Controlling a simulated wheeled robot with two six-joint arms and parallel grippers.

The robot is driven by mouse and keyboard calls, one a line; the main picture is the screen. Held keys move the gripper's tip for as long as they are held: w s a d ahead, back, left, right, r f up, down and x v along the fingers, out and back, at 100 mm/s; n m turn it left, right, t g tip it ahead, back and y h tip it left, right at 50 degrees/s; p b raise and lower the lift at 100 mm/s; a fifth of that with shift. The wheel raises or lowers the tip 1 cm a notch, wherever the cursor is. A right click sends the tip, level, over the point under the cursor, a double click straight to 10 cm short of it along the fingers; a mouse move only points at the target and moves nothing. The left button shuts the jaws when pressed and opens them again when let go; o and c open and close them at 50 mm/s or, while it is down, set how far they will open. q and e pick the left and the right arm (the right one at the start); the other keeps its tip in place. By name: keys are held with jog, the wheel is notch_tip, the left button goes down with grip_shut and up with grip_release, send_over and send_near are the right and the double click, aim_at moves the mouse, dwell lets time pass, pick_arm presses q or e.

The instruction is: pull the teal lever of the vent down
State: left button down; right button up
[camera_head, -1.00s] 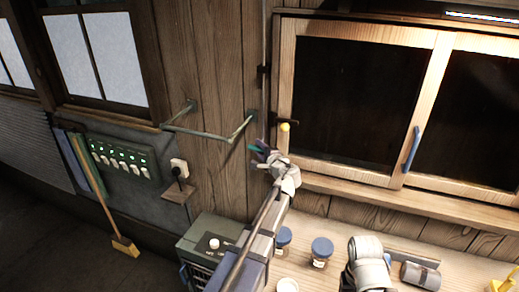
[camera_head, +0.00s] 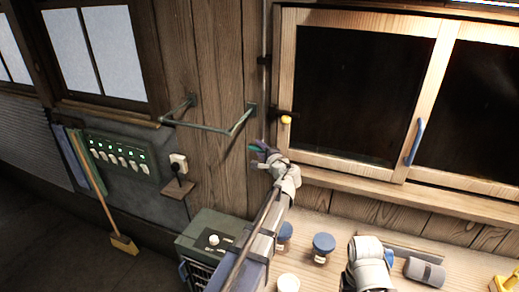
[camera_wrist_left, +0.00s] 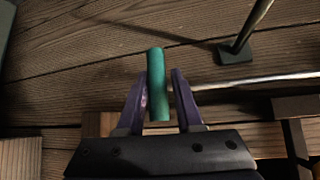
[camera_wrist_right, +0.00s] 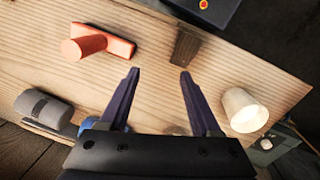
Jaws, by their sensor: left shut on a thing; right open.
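The teal lever (camera_wrist_left: 157,85) is a short rounded bar between the two purple fingers of my left gripper (camera_wrist_left: 160,98) in the left wrist view. The gripper is shut on it, and both of its ends stick out past the fingers. A thin metal rod (camera_wrist_left: 250,81) runs off to the right from beside the lever. In the head view the lever (camera_head: 255,148) shows as a small teal spot at my left gripper (camera_head: 261,151), in front of the plank wall left of the window. My right gripper (camera_wrist_right: 160,75) is open and empty above the wooden bench.
A green wall bracket (camera_head: 205,129) sticks out left of the lever. The framed window (camera_head: 287,70) has a yellow knob (camera_head: 286,119) and blue handle (camera_head: 414,143). The bench carries blue-lidded jars (camera_head: 323,243), a red T-shaped piece (camera_wrist_right: 98,42) and a pale cup (camera_wrist_right: 245,112).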

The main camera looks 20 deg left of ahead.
pick_arm(q)
notch_tip(320, 180, down, 2)
jog(key=shift+f+b, duration=0.1)
jog(key=shift+b, duration=0.4)
pick_arm(e)
jog(key=shift+f, duration=0.95)
pick_arm(q)
jog(key=shift+r, duration=0.2)
jog(key=c, duration=0.7)
grip_release()
jog(key=shift+d, duration=0.1)
jog(key=p+v, duration=0.1)
jog(key=v, duration=0.6)
jog(key=shift+s+d, duration=0.25)
jog(key=shift+d, duration=0.05)
pick_arm(e)
jog(key=shift+r, duration=0.55)
